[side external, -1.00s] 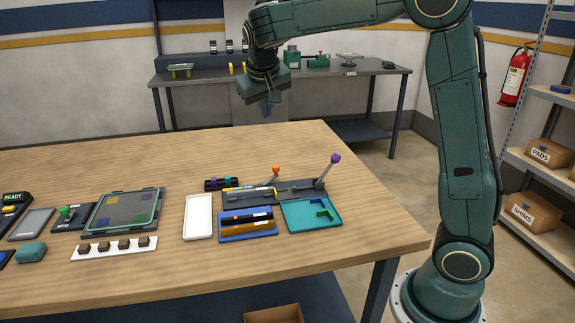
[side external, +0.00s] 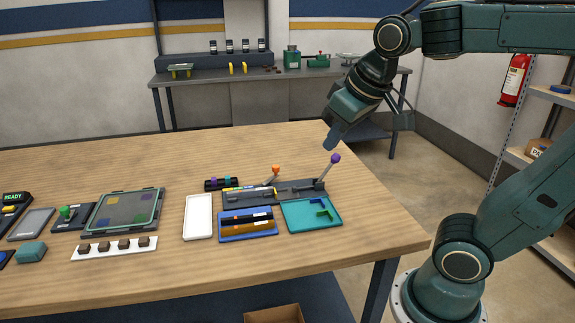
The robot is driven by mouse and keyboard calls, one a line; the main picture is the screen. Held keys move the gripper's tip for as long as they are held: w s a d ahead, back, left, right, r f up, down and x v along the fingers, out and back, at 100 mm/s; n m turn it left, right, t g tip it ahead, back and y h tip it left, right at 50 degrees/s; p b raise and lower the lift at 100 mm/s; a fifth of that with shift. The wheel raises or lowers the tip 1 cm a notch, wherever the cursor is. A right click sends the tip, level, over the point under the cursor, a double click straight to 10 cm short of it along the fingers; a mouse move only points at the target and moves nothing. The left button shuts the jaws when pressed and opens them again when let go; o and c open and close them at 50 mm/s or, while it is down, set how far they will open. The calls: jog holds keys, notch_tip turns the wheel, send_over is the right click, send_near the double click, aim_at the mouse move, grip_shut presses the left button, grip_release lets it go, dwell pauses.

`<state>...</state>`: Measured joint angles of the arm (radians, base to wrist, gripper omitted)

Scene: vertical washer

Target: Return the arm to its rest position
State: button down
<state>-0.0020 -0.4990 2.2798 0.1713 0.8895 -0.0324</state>
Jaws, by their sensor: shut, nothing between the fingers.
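My gripper (side external: 329,142) is in the side external view, right of centre. It is shut and empty, tilted with its fingers pointing down and to the left. In the picture it shows just above the purple ball knob (side external: 335,158) of a tilted lever, and I see a small gap between them. The lever stands on a dark grey fixture (side external: 290,192) that also carries an orange knob (side external: 276,169). My arm is folded back to the right, with its elbow beyond the picture's right edge.
The wooden table (side external: 110,175) holds a white tray (side external: 198,217), a blue tray (side external: 248,236), a teal tray (side external: 297,222), and a dark framed panel (side external: 125,210). The table's back half is bare. A workbench (side external: 220,80) stands behind, and a shelf with boxes (side external: 538,147) is at right.

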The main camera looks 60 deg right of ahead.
jog(key=s+a+f+n+y, duration=0.1)
jog(key=s+a+f, duration=0.2)
jog(key=s, duration=0.4)
jog(key=shift+f, duration=0.35)
jog(key=shift+s, duration=0.1)
dwell(0.5)
